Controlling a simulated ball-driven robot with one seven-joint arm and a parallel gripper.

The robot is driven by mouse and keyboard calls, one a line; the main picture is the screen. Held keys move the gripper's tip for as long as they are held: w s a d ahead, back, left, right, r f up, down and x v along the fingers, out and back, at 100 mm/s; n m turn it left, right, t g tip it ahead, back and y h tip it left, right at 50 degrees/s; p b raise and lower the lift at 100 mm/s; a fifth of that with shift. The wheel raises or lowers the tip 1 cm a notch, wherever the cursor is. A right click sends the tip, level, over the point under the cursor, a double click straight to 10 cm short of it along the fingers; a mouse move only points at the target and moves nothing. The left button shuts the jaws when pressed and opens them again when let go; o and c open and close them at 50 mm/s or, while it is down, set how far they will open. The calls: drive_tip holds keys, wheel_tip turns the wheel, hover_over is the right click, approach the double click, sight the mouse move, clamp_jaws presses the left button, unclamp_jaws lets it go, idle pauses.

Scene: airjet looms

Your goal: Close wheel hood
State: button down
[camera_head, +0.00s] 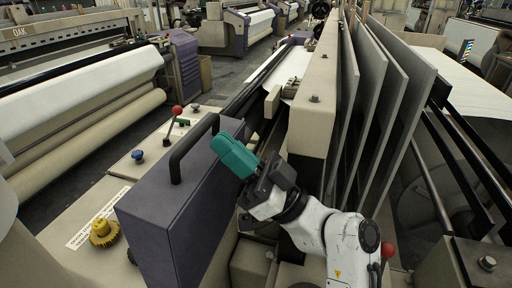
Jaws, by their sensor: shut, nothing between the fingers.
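The wheel hood seems to be the dark purple-grey box-like cover (165,232) at the lower centre, with a black bar handle (176,160) along its top edge. It stands upright on the beige machine body; I cannot tell how far open it is. My gripper (222,145), with teal fingers, is shut and empty. It is at the hood's upper right and covers part of its far top corner in the picture. I cannot tell whether it touches the hood. The handle is left of the fingers, apart from them.
More looms fill the background.

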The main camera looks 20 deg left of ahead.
drive_tip(key=shift+a, duration=0.7)
